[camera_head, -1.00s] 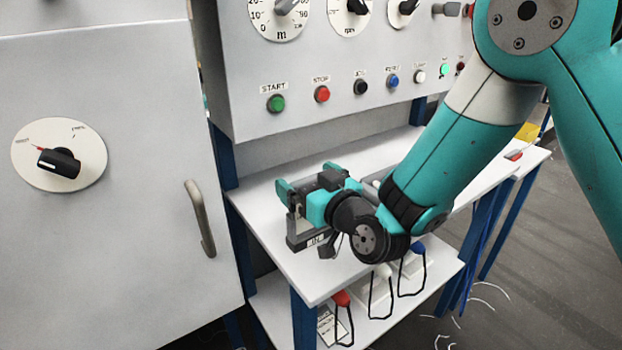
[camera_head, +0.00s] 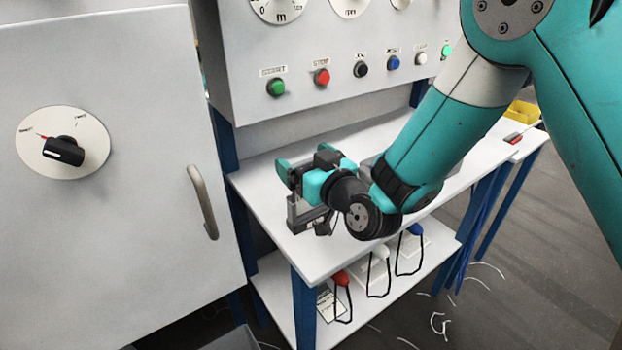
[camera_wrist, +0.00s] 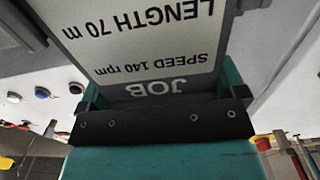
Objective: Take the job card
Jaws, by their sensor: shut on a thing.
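The job card (camera_wrist: 140,45) fills the upper middle of the wrist view. It is a light card with a dark band reading JOB and the lines SPEED 140 rpm and LENGTH 70 m, all upside down there. My gripper (camera_wrist: 165,88) is shut on the card, with its teal fingers at the card's sides. In the head view my gripper (camera_head: 284,175) is above the left part of the white table. I cannot make out the card there. A small grey holder (camera_head: 297,217) shows just below the gripper; whether the card touches it cannot be told.
The white table (camera_head: 262,182) has a lower shelf with red, white and blue-topped items. The control panel (camera_head: 330,110) with buttons and dials rises behind it. A grey cabinet door with a handle (camera_head: 203,200) stands close at left. A yellow bin (camera_head: 523,113) is at far right.

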